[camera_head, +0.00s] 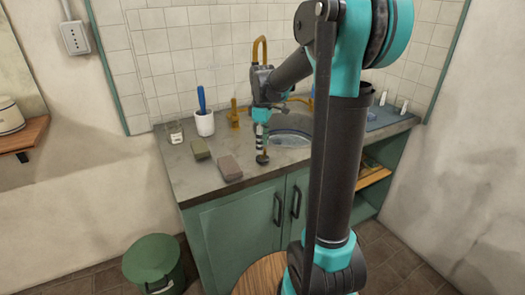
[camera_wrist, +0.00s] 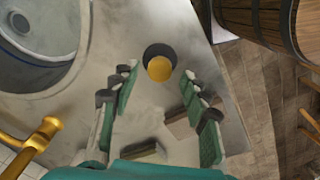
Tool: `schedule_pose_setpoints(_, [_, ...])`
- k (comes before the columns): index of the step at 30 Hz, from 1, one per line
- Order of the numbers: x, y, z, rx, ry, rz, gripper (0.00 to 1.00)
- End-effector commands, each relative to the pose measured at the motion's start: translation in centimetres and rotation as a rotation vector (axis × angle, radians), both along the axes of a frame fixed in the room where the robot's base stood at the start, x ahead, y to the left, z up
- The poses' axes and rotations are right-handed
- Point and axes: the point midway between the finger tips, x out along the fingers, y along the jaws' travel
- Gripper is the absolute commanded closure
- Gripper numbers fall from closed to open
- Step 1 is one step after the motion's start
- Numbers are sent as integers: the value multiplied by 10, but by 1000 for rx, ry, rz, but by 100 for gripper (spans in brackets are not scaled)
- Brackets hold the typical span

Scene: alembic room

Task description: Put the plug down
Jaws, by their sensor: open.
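The plug (camera_wrist: 159,63) is a dark round disc with a yellow knob. In the wrist view it lies on the grey counter near its front edge, just beyond and between my fingertips. In the head view the plug (camera_head: 262,158) shows as a small dark disc beneath my gripper (camera_head: 261,145), left of the sink basin (camera_head: 290,138). My gripper (camera_wrist: 160,85) is open, with a finger on each side and a clear gap between them. No finger visibly touches the plug.
Two sponge-like blocks, one olive (camera_head: 200,149) and one brown (camera_head: 230,167), lie left of the plug. A white cup with a blue brush (camera_head: 204,122) and a glass (camera_head: 174,133) stand behind. A wooden barrel (camera_wrist: 262,25) stands before the counter.

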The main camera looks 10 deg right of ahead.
Motion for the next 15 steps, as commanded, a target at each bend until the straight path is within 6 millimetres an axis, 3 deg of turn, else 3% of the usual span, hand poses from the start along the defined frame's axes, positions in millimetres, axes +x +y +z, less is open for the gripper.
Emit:
schedule_pose_setpoints(6, [0,0,45,0,0,0,54])
schedule_pose_setpoints(15, [0,0,79,0,0,-1,54])
